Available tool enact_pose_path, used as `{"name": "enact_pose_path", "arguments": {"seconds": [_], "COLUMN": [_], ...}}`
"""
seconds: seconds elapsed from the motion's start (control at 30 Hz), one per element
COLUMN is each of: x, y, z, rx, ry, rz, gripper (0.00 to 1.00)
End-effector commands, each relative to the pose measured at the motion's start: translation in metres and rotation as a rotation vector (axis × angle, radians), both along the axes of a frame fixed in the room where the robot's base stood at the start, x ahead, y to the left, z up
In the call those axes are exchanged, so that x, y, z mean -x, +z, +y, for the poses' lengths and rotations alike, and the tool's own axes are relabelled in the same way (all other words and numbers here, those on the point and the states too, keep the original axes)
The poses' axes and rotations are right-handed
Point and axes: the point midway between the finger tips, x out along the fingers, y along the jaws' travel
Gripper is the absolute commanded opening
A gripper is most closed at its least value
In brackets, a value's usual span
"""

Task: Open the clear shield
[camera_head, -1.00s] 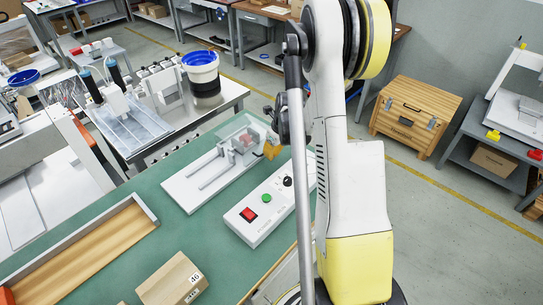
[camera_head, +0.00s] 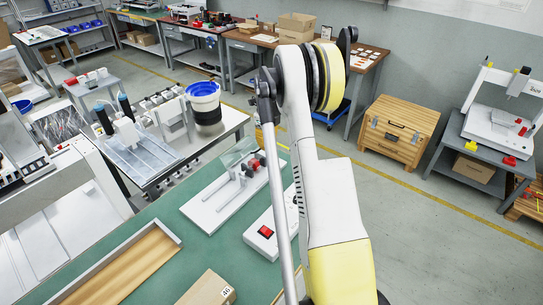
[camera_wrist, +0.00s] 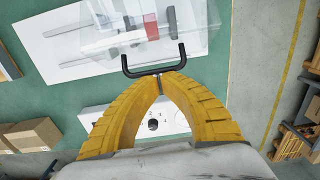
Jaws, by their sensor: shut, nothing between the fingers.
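The white fixture (camera_head: 208,207) stands on the green bench, with rods and red parts on it. The clear shield (camera_head: 238,152) shows as a tilted transparent panel at its far end. A black U-shaped handle (camera_wrist: 155,71) is just beyond my fingertips. My gripper (camera_wrist: 160,79) has yellow fingers that meet at the tips, empty, close to the handle's bar; contact is unclear. In the head view my arm hides most of the gripper.
A white control box (camera_head: 262,238) with a red switch is beside the fixture, partly behind my arm. A wooden tray (camera_head: 120,268) and a cardboard box (camera_head: 207,290) are at the bench's near side. A wooden cabinet (camera_head: 398,130) stands on the floor at right.

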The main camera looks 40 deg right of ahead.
Motion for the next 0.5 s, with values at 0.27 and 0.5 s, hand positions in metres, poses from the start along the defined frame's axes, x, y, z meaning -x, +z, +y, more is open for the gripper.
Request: {"name": "enact_pose_path", "arguments": {"seconds": [0.27, 0.5], "x": [-0.046, -0.087], "y": [0.038, 0.055], "z": [0.007, 0.013], "rx": [0.000, 0.000], "ry": [0.003, 0.002], "rz": [-0.001, -0.001], "gripper": [0.00, 0.00]}}
